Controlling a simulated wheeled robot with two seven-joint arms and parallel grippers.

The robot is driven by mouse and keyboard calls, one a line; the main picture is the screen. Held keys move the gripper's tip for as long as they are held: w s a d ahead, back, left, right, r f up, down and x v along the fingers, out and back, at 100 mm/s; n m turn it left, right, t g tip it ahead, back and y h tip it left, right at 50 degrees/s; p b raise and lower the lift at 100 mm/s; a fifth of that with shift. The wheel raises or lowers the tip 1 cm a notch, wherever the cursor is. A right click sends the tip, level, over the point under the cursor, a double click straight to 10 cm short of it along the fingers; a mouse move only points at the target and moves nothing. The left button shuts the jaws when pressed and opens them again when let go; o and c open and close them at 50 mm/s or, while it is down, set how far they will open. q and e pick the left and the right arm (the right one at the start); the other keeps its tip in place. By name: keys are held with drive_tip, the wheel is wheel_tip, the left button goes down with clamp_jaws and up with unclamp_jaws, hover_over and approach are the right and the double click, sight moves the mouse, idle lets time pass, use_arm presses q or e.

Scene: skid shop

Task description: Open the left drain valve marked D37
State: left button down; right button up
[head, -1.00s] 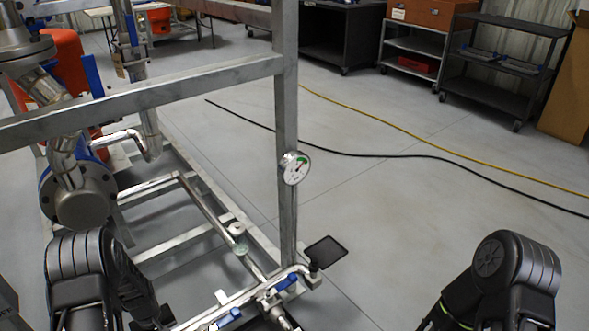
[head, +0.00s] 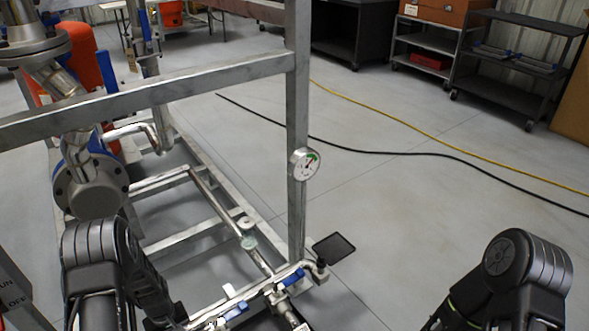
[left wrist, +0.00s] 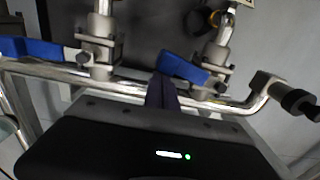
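Two valves with blue lever handles sit on a steel pipe low at the skid's front. In the left wrist view the left valve's handle (left wrist: 38,48) points left along the pipe. The right valve's handle (left wrist: 184,68) slants toward upper left. In the head view they show as a left blue handle (head: 236,310) and a right blue handle (head: 291,278). No D37 mark is readable. My left gripper's dark fingers (left wrist: 162,90) look shut together, just below the tip of the right handle; I cannot tell if they touch it. My right gripper is out of view.
A steel post (head: 298,120) with a round gauge (head: 304,163) rises behind the valves. A black plate (head: 334,248) sticks out at the pipe's right end. Black (head: 400,153) and yellow (head: 420,132) hoses cross the open floor. Carts (head: 520,60) stand at the back.

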use_arm(q)
drive_tip(key=shift+d, duration=0.1)
drive_tip(key=shift+s+d+p, duration=0.4)
drive_tip(key=shift+s+d, duration=0.1)
drive_tip(key=shift+s, duration=0.25)
drive_tip(key=shift+s+d, duration=0.1)
drive_tip(key=shift+s, duration=0.05)
drive_tip(key=shift+s+d+p, duration=0.3)
drive_tip(key=shift+s, duration=0.4)
drive_tip(key=shift+s+d, duration=0.15)
drive_tip(key=shift+s, duration=0.25)
